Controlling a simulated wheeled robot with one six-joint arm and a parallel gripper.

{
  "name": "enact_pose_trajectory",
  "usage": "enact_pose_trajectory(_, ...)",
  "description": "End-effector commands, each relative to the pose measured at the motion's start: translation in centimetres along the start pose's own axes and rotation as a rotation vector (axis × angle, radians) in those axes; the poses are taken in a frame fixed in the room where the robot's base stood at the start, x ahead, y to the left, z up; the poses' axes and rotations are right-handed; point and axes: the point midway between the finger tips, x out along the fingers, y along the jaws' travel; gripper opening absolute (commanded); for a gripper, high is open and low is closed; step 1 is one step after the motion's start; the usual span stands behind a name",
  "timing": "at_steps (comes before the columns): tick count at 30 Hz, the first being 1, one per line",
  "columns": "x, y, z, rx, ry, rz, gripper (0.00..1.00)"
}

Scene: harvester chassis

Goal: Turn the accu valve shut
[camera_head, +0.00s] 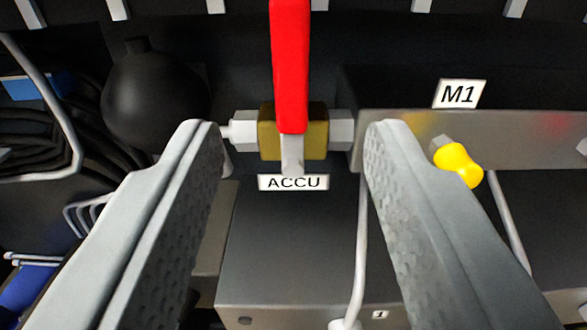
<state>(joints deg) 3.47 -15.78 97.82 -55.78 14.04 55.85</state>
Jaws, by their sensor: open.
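The accu valve has a brass body (266,140) with pale hex fittings on both sides. Its red handle (291,70) points upward in the picture and runs out of the top edge. A white label (293,182) reading "ACCU" sits just below the valve. My gripper (287,128) is open and empty. Its two grey fingers come in from the lower left and lower right, with tips on either side of the valve body. The handle appears between the tips from this view. I cannot tell the depth gap, and no contact is visible.
A black round accumulator (155,95) stands to the left, by black hoses. A grey block with an "M1" label (459,94) and a yellow knob (458,165) is close to the right finger. A thin grey pipe (361,250) runs down between the fingers.

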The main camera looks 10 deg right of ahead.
Motion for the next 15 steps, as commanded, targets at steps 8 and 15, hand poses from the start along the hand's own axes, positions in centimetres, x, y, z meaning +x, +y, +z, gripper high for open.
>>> enact_pose_trajectory(8,-4.0,0.0,0.0,0.0,0.0,0.0,0.43)
enact_pose_trajectory(15,-5.3,0.0,0.0,0.0,-0.001,0.0,0.43)
